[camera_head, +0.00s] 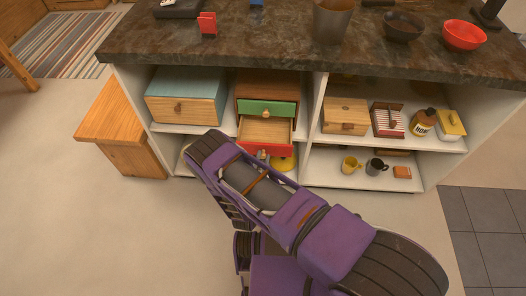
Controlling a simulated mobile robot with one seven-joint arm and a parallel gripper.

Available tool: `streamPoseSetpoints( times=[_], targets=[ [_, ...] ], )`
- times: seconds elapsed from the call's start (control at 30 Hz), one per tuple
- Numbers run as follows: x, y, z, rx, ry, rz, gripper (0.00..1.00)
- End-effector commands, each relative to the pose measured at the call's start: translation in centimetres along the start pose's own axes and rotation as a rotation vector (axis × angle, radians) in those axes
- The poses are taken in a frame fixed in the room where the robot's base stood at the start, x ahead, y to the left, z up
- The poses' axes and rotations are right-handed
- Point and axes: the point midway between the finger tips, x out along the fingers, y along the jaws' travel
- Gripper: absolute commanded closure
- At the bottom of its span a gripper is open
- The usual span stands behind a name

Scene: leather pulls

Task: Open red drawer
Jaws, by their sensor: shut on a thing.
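A small wooden drawer box (266,88) stands on the shelf under the dark counter. Its green drawer (267,108) is closed and has a round knob. Below it, the red drawer (281,150) is pulled out, showing its bare wooden inside, which looks empty. My gripper (262,155) is at the front of the red drawer, shut on its handle. My purple arm reaches up from the lower right and hides most of the gripper; the fingertips are small and the handle is hardly visible.
A blue-topped wooden box (185,97) stands left of the drawer box. A white upright panel (312,115) is close on the right. A yellow object (284,163) is just below the red drawer. The floor in front is clear; a wooden cabinet (127,135) stands at left.

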Motion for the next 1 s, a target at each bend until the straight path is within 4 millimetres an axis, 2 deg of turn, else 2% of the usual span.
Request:
streamPoseSetpoints(
  times=[0.33, 0.37, 0.5, 0.83, 1.0],
  targets=[
    [-0.1, -0.5, 0.1, 0.007, 0.0, -0.008, 1.0],
    [-0.1, -0.5, 0.1, 0.007, 0.0, -0.008, 0.65],
    [-0.1, -0.3, 0.0, 0.006, 0.0, -0.006, 0.43],
    [-0.4, -0.1, 0.0, 0.002, 0.0, -0.002, 0.43],
    [-2.5, -0.2, 0.0, 0.002, -0.002, -0.003, 0.43]
  ],
)
